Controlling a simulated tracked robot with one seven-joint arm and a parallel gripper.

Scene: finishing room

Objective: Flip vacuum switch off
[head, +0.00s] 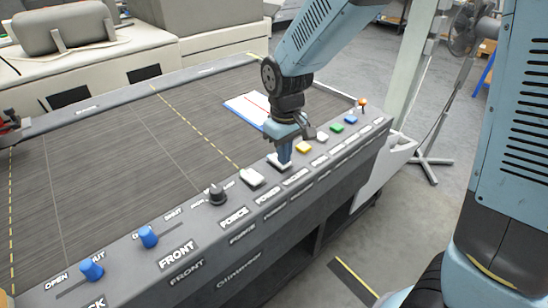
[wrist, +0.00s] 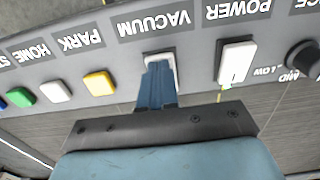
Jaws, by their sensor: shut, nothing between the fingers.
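The vacuum switch (wrist: 160,57) is a small pale rocker beside the VACUUM label (wrist: 155,23) in the wrist view. My gripper (wrist: 157,100) is shut and empty, and its blue fingers reach over the switch and cover much of it. In the head view my gripper (head: 284,158) points down at the vacuum switch (head: 273,161) on the sloped control panel. The fingertips are at or very near the switch; I cannot tell whether they touch it. Which way the rocker is tilted is hidden by the fingers.
The white power rocker (head: 252,177) and black force knob (head: 217,194) sit to the left. A yellow button (head: 303,148), a white one (head: 322,137), a green one (head: 337,128) and a blue one (head: 350,119) are to the right. A blue-edged sheet (head: 246,107) lies on the dark bed.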

